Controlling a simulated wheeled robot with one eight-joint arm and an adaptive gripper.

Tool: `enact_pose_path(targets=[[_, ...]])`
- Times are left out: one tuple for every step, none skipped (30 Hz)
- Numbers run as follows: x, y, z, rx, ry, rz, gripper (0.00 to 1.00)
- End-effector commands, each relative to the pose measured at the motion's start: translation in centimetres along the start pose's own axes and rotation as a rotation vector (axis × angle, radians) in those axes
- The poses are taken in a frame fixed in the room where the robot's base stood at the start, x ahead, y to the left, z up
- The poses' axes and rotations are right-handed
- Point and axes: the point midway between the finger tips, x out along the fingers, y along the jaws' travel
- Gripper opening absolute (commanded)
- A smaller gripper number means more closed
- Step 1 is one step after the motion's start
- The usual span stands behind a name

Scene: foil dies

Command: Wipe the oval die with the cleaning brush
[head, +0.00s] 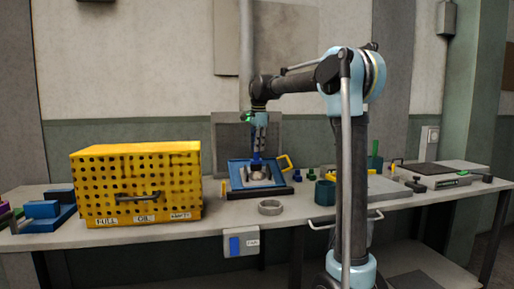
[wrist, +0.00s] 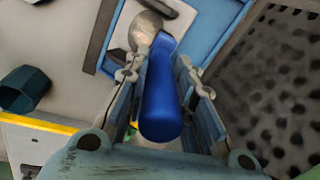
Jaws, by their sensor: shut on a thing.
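My gripper (wrist: 158,76) has its fingers on both sides of a blue handle (wrist: 162,95), which looks like the cleaning brush. In the head view my gripper (head: 258,150) points down over a blue-framed fixture, with a blue piece (head: 256,161) below it. A grey, rounded metal piece (wrist: 146,28), likely the oval die, shows beyond the handle's far end on a pale surface in a blue frame. In the head view, a grey piece (head: 259,174) sits in the fixture. The brush's working end is hidden; I cannot tell whether it touches the die.
A perforated yellow box (head: 135,186) stands left of the fixture (head: 235,171). A grey ring (head: 270,208) lies in front. A dark green cup (head: 325,193) stands to the right, with several small pieces behind.

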Motion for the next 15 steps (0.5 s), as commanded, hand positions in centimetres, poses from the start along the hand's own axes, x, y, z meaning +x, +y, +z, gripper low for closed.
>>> enact_pose_path(targets=[[0.1, 0.3, 0.1, 0.0, 0.0, 0.0, 0.0], [0.2, 0.5, 0.1, 0.0, 0.0, 0.0, 0.0], [0.3, 0.7, 0.2, 0.0, 0.0, 0.0, 0.0], [0.4, 0.9, 0.2, 0.0, 0.0, 0.0, 0.0], [0.5, 1.1, 0.3, 0.0, 0.0, 0.0, 0.0], [0.6, 1.4, 0.4, 0.0, 0.0, 0.0, 0.0], [0.7, 1.6, 0.4, 0.0, 0.0, 0.0, 0.0], [0.7, 1.8, 0.5, 0.0, 0.0, 0.0, 0.0], [0.9, 2.1, 0.6, 0.0, 0.0, 0.0, 0.0], [0.9, 2.2, 0.6, 0.0, 0.0, 0.0, 0.0], [1.0, 2.4, 0.7, 0.0, 0.0, 0.0, 0.0], [1.1, 2.6, 0.7, 0.0, 0.0, 0.0, 0.0], [1.2, 2.8, 0.8, 0.0, 0.0, 0.0, 0.0], [1.2, 2.9, 0.8, 0.0, 0.0, 0.0, 0.0], [1.3, 3.0, 0.8, 0.0, 0.0, 0.0, 0.0]])
